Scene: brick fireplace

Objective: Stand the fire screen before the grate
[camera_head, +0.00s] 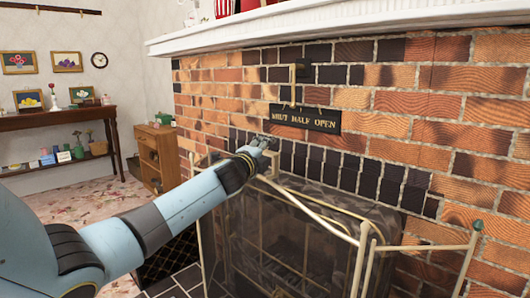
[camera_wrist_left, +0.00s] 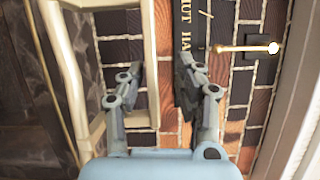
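The fire screen (camera_head: 268,238) is a pale brass frame with dark see-through mesh. It stands upright in front of the dark fireplace opening, and its side bars reach out to the right. My left gripper (camera_head: 268,145) is at its top edge, against the brick wall in the picture. In the left wrist view, a cream bar (camera_wrist_left: 148,50) of a handle-like loop runs between the two fingers of my left gripper (camera_wrist_left: 158,75). The fingers are apart, with a gap to the bar on the right. The grate is hard to make out behind the mesh. My right gripper is not in view.
A black plaque (camera_head: 305,118) with lettering and a brass lever (camera_head: 294,82) is on the brick wall just above the gripper. A white mantel (camera_head: 330,25) juts out above. A wooden cabinet (camera_head: 158,158) and a side table (camera_head: 55,117) stand left.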

